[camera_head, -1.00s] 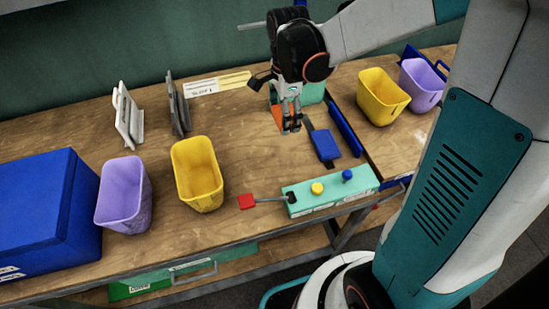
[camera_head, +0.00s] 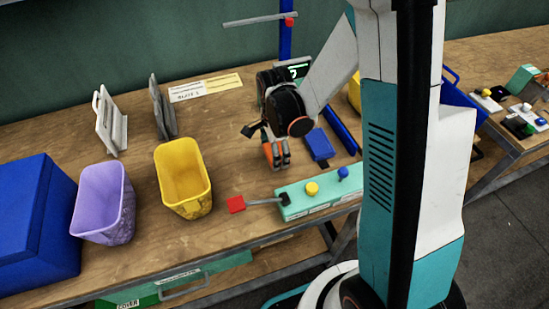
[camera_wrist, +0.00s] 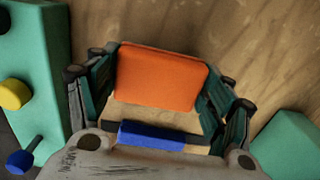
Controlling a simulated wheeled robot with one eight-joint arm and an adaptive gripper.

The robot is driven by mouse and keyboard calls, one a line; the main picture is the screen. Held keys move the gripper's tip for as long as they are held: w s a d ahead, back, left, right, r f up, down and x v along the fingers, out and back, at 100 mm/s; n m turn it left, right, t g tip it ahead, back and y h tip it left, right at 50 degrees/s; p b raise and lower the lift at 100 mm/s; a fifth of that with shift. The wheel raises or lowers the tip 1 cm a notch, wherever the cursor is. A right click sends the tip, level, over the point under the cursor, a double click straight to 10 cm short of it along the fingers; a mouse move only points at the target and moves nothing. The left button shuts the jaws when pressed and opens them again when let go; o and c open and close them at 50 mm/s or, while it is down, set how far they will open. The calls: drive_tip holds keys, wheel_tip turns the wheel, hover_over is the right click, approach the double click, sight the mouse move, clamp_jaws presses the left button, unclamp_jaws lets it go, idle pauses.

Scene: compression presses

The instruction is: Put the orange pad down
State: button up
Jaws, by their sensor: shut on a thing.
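The orange pad (camera_wrist: 160,78) is a flat orange block between my gripper's fingers in the wrist view. In the head view only a sliver of the pad (camera_head: 268,152) shows beside the fingers. My gripper (camera_head: 277,158) is shut on the pad above the wooden table, behind the green control box. The head view does not clearly show whether the pad touches the table. In the wrist view my gripper (camera_wrist: 160,100) has a finger on each side of the pad.
A green control box (camera_head: 322,195) has yellow and blue knobs and a red-tipped lever. A blue pad (camera_head: 319,145) lies behind it. A yellow bin (camera_head: 184,180), a purple bin (camera_head: 103,203) and a blue box (camera_head: 35,225) stand left. Bare tabletop (camera_head: 232,135) lies left of my gripper.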

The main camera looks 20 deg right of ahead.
drive_tip(key=shift+f+b, duration=0.4)
drive_tip(key=shift+f, duration=1)
drive_tip(key=shift+f, duration=0.1)
drive_tip(key=shift+f, duration=0.15)
drive_tip(key=o, duration=1.3)
